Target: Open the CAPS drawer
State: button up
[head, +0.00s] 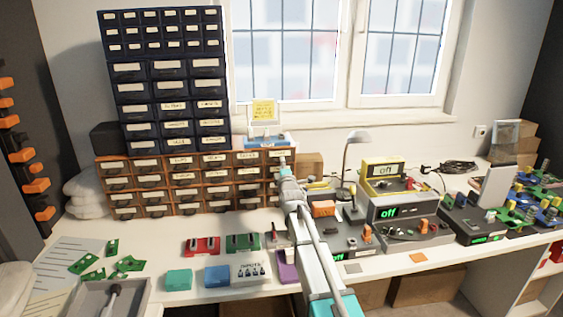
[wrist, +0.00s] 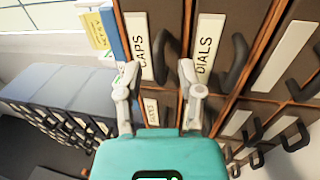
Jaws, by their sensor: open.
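The CAPS drawer (wrist: 138,20) is a brown drawer front with a white label and a dark loop handle (wrist: 167,60); it looks shut. The DIALS drawer (wrist: 205,90) lies beside it, to its right in the wrist view. My gripper (wrist: 155,76) is open and empty, its pale fingers on either side of the CAPS handle in the picture. I cannot tell whether they touch it. In the head view my gripper (head: 284,165) is at the right end of the brown drawer cabinet (head: 168,159), hiding part of it; I cannot read CAPS there.
A dark blue drawer cabinet (head: 122,70) stands on top of the brown one. A blue stand with a yellow note (head: 264,110) is at the top right of the cabinet. Devices with green displays (head: 400,210) crowd the bench to the right. Red and green blocks (head: 202,245) lie in front.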

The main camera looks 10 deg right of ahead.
jog(key=shift+w+r, duration=0.15)
jog(key=shift+w, duration=0.75)
grip_shut()
